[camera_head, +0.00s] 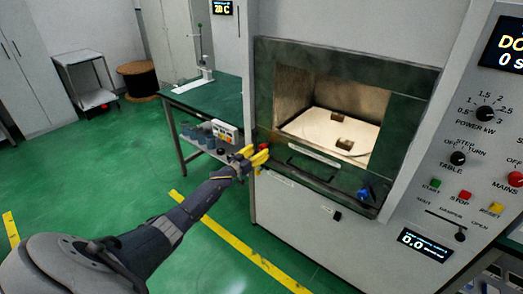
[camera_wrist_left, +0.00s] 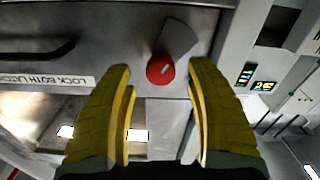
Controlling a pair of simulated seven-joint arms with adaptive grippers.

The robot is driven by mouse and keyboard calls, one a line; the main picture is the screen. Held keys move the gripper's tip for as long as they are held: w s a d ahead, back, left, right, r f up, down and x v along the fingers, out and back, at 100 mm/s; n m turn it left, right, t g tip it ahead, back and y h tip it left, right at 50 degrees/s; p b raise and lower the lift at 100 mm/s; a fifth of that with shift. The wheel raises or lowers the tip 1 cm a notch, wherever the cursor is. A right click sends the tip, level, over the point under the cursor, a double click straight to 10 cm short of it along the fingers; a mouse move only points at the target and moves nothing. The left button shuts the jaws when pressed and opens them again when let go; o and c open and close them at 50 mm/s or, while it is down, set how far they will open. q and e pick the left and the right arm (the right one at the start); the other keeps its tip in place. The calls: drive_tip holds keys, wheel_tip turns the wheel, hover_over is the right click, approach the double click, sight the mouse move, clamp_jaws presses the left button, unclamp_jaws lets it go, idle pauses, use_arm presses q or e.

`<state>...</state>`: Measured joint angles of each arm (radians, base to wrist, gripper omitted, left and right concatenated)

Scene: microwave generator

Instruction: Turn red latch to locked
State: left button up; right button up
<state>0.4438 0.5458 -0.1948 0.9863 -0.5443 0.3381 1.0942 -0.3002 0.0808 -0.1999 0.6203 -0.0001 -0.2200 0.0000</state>
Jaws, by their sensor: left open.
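The red latch (camera_wrist_left: 160,69) is a round red knob with a white mark on its face, set on a grey metal panel. In the left wrist view it lies just beyond and between my open yellow fingertips, with a gap to each finger. My left gripper (camera_wrist_left: 160,82) is open and empty. In the head view my left gripper (camera_head: 254,157) is at the left front corner of the microwave generator's open chamber, and a bit of the red latch (camera_head: 264,147) shows beside its fingers. My right gripper is not in view.
The chamber (camera_head: 345,105) stands open and lit, with small dark blocks inside. A blue knob (camera_head: 364,193) sits at the front ledge's right end. The control panel (camera_head: 475,160) is at right. A green-topped bench (camera_head: 215,105) stands left of the machine, near my arm.

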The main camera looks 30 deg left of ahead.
use_arm(q)
drive_tip(key=shift+w+d, duration=0.1)
drive_tip(key=shift+w, duration=1.2)
drive_tip(key=shift+c, duration=0.3)
clamp_jaws()
